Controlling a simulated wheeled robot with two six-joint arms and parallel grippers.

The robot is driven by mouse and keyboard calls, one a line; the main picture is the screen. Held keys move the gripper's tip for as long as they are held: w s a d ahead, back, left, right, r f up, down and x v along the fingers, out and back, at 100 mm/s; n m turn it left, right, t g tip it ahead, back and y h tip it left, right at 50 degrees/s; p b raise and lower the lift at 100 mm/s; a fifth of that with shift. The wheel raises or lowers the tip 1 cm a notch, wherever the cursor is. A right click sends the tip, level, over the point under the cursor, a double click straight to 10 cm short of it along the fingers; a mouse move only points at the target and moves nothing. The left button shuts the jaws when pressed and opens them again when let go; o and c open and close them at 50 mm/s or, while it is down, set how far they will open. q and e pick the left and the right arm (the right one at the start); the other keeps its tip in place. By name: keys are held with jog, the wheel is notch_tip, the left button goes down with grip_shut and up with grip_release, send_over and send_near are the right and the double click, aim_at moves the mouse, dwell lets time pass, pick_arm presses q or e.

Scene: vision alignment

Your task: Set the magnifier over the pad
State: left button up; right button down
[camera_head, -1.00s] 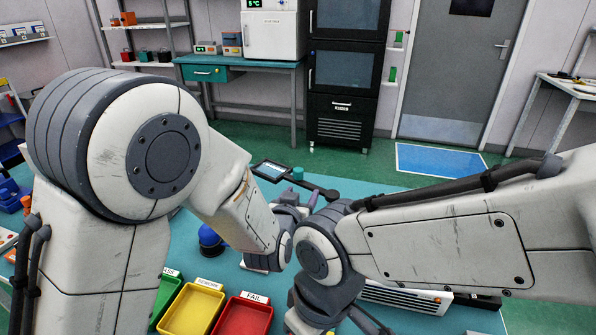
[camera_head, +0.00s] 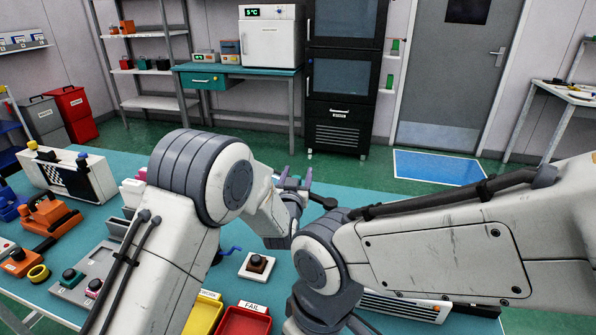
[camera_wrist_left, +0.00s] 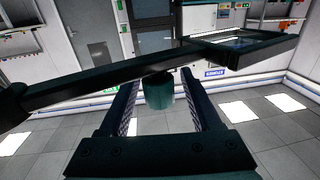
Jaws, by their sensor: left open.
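The magnifier is a dark bar (camera_wrist_left: 100,80) with a square framed lens (camera_wrist_left: 240,46) at its right end in the left wrist view. A teal cylindrical knob (camera_wrist_left: 158,92) hangs under the bar. My left gripper (camera_wrist_left: 157,85) is open, with a finger on each side of the knob. In the head view my left gripper (camera_head: 296,178) is at the table's far side, and only the rounded dark end (camera_head: 324,203) of the bar shows clearly. A white square plate (camera_head: 246,274) with a dark knob sits nearer; I cannot tell whether it is the pad. My right gripper is out of view.
Yellow (camera_head: 206,312) and red (camera_head: 245,322) bins stand at the front. A checkered-panel device (camera_head: 68,174) and an orange tool (camera_head: 50,215) are at left. A vented grey unit (camera_head: 400,306) lies beneath my right arm. The teal table is clear at far centre-left.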

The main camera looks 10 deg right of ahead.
pick_arm(q)
jog(key=shift+w+d, duration=0.1)
jog(key=shift+w, duration=0.25)
grip_shut()
dwell(1.2)
